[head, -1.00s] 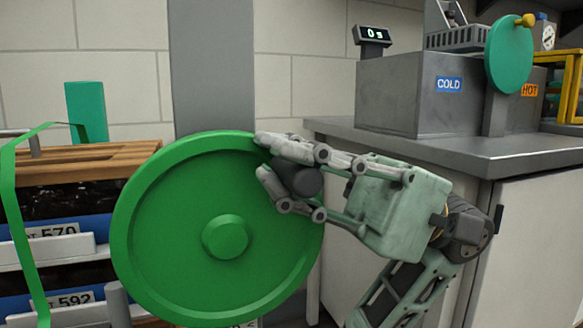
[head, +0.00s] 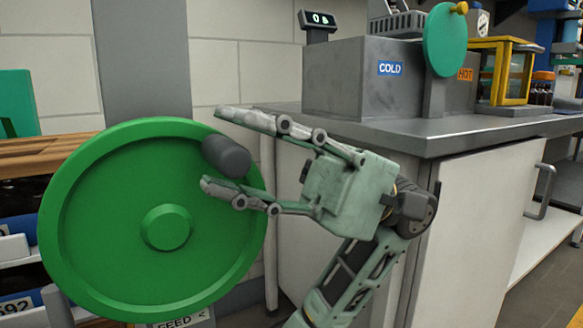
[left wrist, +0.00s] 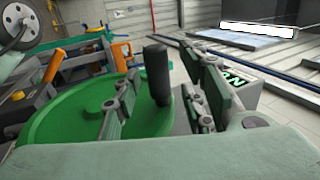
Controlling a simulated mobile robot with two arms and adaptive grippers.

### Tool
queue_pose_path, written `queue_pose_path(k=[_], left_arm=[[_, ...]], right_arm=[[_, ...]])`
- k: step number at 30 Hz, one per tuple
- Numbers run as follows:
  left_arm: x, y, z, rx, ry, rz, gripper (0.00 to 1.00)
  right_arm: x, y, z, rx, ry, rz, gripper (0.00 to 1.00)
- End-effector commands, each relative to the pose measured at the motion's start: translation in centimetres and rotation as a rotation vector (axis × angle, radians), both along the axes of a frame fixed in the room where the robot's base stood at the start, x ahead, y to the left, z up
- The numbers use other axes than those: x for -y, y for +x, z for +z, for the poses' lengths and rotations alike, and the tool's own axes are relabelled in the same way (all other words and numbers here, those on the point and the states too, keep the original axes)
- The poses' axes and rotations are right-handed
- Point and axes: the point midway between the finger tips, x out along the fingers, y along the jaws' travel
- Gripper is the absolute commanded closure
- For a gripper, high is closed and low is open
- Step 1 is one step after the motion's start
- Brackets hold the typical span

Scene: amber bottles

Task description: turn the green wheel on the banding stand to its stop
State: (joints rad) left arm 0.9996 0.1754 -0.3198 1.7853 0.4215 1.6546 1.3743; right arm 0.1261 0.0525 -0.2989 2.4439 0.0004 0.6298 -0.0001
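The green wheel (head: 105,235) of the banding stand faces me at the left of the head view, with a round hub (head: 166,227) at its middle. A dark cylindrical handle (head: 227,157) sticks out near its upper right rim. My left gripper (head: 222,150) is open, with one finger above the handle and one below it. In the left wrist view the handle (left wrist: 157,75) stands between the spread fingers, with gaps beside it, and the wheel (left wrist: 70,118) lies beyond. My right gripper is not in view.
A grey counter (head: 470,135) with a sink block marked COLD and HOT stands behind and right of the wheel. A small display (head: 320,19), a teal disc (head: 445,40) and a yellow-framed box (head: 503,70) are on it. Crates with number labels stand at the left.

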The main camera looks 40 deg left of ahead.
Motion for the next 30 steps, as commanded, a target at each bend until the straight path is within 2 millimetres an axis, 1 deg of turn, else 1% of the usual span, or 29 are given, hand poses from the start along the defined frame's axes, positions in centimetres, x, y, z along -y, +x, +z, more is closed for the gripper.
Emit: queue_pose_path(k=[1, 9, 15, 21, 30], left_arm=[[0.4, 0.9, -0.3, -0.005, 0.002, 0.0, 0.61], [2.1, 5.7, -2.5, -0.005, 0.001, -0.001, 0.61], [2.9, 8.0, -3.5, -0.003, 0.002, 0.0, 0.61], [3.2, 8.9, -4.0, -0.002, 0.003, -0.001, 0.61], [3.2, 8.9, -4.0, -0.001, 0.002, -0.001, 0.61]], right_arm=[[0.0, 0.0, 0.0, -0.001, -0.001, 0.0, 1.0], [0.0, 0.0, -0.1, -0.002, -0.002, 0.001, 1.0], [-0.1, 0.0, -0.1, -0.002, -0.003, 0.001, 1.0], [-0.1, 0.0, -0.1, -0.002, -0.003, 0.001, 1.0], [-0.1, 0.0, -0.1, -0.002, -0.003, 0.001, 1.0]])
